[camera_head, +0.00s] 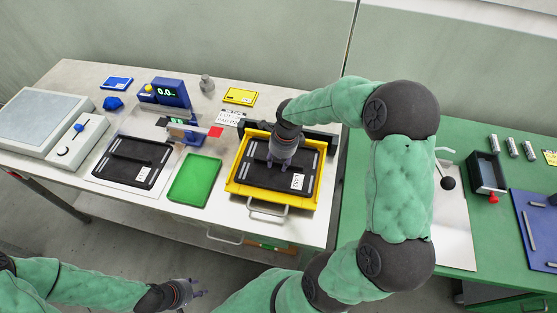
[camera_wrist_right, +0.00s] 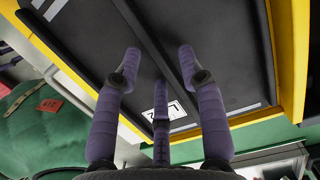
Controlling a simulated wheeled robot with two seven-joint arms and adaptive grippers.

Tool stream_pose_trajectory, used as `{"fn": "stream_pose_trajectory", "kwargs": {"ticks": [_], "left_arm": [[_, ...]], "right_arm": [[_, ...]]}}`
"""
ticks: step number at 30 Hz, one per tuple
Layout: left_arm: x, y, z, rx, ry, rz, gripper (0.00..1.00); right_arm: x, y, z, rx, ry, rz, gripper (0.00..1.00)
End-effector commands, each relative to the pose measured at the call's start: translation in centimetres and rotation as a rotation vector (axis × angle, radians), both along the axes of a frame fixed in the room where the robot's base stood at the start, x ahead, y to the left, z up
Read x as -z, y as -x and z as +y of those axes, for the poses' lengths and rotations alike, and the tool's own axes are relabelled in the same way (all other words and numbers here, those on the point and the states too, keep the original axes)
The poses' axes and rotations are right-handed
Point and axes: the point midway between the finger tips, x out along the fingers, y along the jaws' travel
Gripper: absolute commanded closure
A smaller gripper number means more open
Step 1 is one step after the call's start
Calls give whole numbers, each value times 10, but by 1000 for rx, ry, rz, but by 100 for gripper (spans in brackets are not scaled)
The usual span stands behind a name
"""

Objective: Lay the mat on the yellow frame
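A black mat (camera_head: 262,177) with grey strips, a raised central ridge and a white label lies within the yellow frame (camera_head: 232,187), looking flat. The mat (camera_wrist_right: 235,45) and yellow frame (camera_wrist_right: 288,60) also show in the right wrist view. My right gripper (camera_head: 281,161) is over the mat's middle. In the wrist view its purple fingers (camera_wrist_right: 158,62) are spread on both sides of the ridge, with gaps visible, so it looks open. My left gripper (camera_head: 199,288) is low in front of the table, empty, its fingers apart. A second black mat (camera_head: 118,170) lies further left.
A blue display device (camera_head: 170,93) stands behind, and a grey scale (camera_head: 45,118) at far left. A yellow box (camera_head: 239,96) is behind the frame. A green table (camera_head: 370,240) adjoins at right.

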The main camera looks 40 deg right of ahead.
Motion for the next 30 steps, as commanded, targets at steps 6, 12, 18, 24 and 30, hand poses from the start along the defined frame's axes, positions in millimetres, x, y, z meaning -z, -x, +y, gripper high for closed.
{"fn": "stream_pose_trajectory", "kwargs": {"ticks": [6, 12, 18, 24, 30], "left_arm": [[-2, 0, 0, 0, 0, 0, 60], [-13, 0, 0, 0, 0, 0, 60], [-21, 0, 0, 0, 0, 0, 60], [-29, 0, 0, 0, 0, 0, 60], [-32, 0, 0, 0, 0, 0, 60]], "right_arm": [[-2, 0, 0, 0, 0, 0, 60], [-24, 0, -1, 0, 1, -3, 60], [-65, 5, -5, 1, 2, -4, 60], [-103, 10, -8, 0, 0, -3, 60], [-125, 13, -10, 0, 1, -2, 60]]}}
